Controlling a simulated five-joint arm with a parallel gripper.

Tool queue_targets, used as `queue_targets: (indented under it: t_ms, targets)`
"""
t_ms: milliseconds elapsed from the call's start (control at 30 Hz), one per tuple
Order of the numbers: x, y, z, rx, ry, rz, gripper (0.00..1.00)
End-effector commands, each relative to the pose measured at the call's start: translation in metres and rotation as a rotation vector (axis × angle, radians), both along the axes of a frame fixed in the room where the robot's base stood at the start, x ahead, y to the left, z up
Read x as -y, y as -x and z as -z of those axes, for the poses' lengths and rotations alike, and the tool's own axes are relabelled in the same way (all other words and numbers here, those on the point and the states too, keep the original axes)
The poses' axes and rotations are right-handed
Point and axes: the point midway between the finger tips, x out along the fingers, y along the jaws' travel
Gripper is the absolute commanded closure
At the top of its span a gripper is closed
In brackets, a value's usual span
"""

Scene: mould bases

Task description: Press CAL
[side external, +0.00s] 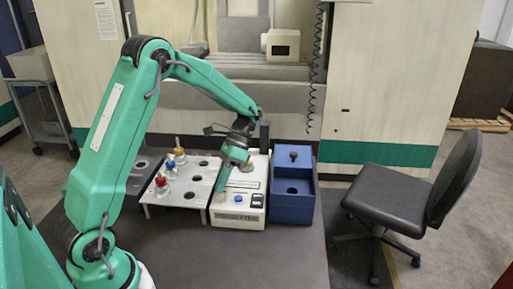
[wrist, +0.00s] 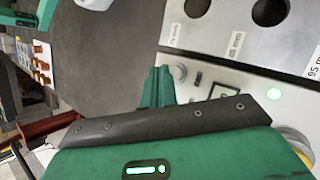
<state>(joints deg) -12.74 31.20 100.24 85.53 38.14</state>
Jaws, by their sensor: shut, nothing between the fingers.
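The cream instrument box (side external: 235,214) stands on the table between the holed plate and the blue box. Its front panel has a blue round button (side external: 238,199) and a dark switch or display (side external: 257,198). I cannot read a CAL label in either view. My gripper (side external: 221,193) is shut and empty, pointing down over the left part of the box. Whether the fingertips touch anything is unclear.
A silver plate (side external: 196,189) with holes holds several knobbed pieces, red, blue and yellow, left of the box. A blue box (side external: 292,205) with a black knob stands close on the right. The table front (side external: 270,255) is clear. A dark chair (side external: 400,195) stands right of the table.

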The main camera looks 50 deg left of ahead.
Motion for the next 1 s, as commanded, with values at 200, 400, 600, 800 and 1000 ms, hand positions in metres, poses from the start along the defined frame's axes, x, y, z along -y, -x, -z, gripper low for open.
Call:
queue_targets:
  t_ms: [200, 400, 600, 800, 1000]
  targets:
    - [0.0, 0.0, -0.014, 0.003, -0.001, 0.0, 1.0]
    - [0.0, 0.0, -0.028, 0.002, 0.0, 0.0, 1.0]
    - [0.0, 0.0, -0.042, 0.001, 0.0, 0.0, 1.0]
    - [0.0, 0.0, -0.047, 0.0, 0.0, 0.0, 1.0]
    - [0.0, 0.0, -0.047, 0.0, 0.0, 0.0, 1.0]
